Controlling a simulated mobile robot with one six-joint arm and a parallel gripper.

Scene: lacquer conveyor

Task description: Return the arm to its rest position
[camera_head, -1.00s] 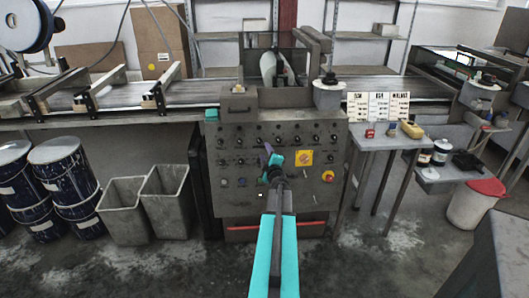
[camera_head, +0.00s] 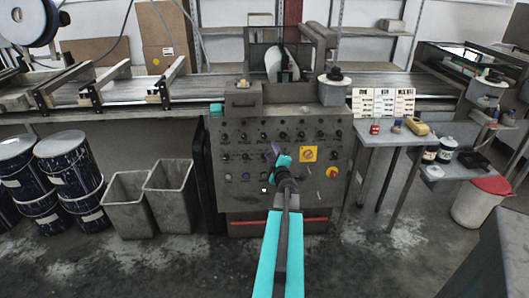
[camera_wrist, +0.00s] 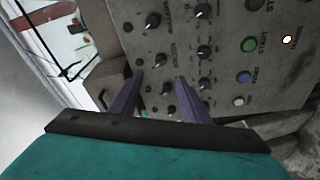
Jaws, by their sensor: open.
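My arm reaches forward from the bottom middle of the head view, with my gripper (camera_head: 274,150) in front of the grey control panel (camera_head: 232,172). In the wrist view my gripper (camera_wrist: 153,84) shows two purple fingers spread apart, with nothing between them. The panel (camera_wrist: 222,68) fills much of that view, with rows of black knobs and green, blue and white buttons. Whether the fingertips touch the panel cannot be told, but no knob sits gripped between them.
The conveyor (camera_head: 130,95) runs along the back. Grey bins (camera_head: 170,195) and dark drums (camera_head: 70,170) stand at left. A small table (camera_head: 378,133) with sample cards (camera_head: 384,103) and a red-lidded bin (camera_head: 480,203) stand at right. The floor between is clear.

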